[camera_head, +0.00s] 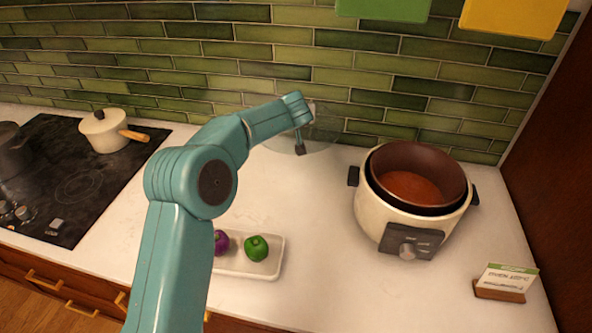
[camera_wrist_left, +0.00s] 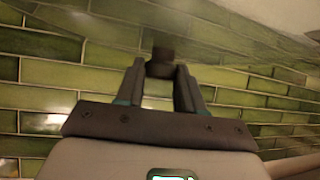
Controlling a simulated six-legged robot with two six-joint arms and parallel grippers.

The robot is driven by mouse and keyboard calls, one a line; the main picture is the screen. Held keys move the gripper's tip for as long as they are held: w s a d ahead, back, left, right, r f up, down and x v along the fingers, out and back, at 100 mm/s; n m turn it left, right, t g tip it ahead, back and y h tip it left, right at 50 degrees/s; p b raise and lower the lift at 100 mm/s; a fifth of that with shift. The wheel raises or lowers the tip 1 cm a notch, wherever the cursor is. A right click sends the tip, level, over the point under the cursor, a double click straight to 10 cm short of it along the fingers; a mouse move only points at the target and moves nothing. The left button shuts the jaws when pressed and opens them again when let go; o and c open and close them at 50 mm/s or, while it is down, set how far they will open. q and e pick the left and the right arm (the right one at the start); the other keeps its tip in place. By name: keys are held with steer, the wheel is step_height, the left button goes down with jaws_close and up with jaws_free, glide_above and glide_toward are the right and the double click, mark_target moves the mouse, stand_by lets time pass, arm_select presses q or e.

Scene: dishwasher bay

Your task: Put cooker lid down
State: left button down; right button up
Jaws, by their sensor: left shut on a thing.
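My left gripper (camera_wrist_left: 160,72) is shut on the dark knob of the cooker lid (camera_wrist_left: 161,56). In the head view the see-through glass lid (camera_head: 323,136) is hard to make out, near the green tiled wall at the back of the counter. The end of my left arm partly covers it, and the fingers are mostly hidden there. I cannot tell whether the lid touches the counter. The cream cooker (camera_head: 378,215) stands to the right, uncovered, with reddish-brown food (camera_head: 408,187) in its dark pot. My right gripper is not in view.
A white tray (camera_head: 232,269) with a green and a purple vegetable lies at the front. A black hob (camera_head: 85,184) with a cream pot (camera_head: 102,132) is at the left. A small card stand (camera_head: 499,292) is at the right. The counter (camera_head: 310,215) between tray and cooker is clear.

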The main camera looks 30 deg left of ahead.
arm_select(q)
steer(key=f+b, duration=0.2)
steer(key=f, duration=0.3)
steer(key=f+b, duration=0.2)
steer(key=f, duration=0.3)
steer(key=f+b, duration=0.2)
steer(key=f, duration=0.4)
steer(key=shift+w+a+b, duration=0.25)
steer(key=shift+a+b, duration=0.1)
step_height(320, 180, down, 4)
steer(key=shift+s+d+r+b, duration=0.1)
steer(key=shift+r+b, duration=0.05)
steer(key=shift+b, duration=0.75)
steer(key=shift+s+r, duration=0.15)
steer(key=c, duration=0.7)
jaws_free()
steer(key=shift+f, duration=0.4)
steer(key=shift+r, duration=0.4)
steer(key=shift+s+d+r, duration=0.2)
steer(key=shift+s+d, duration=0.05)
steer(key=shift+s, duration=0.05)
steer(key=v, duration=1.1)
steer(key=shift+b, duration=0.35)
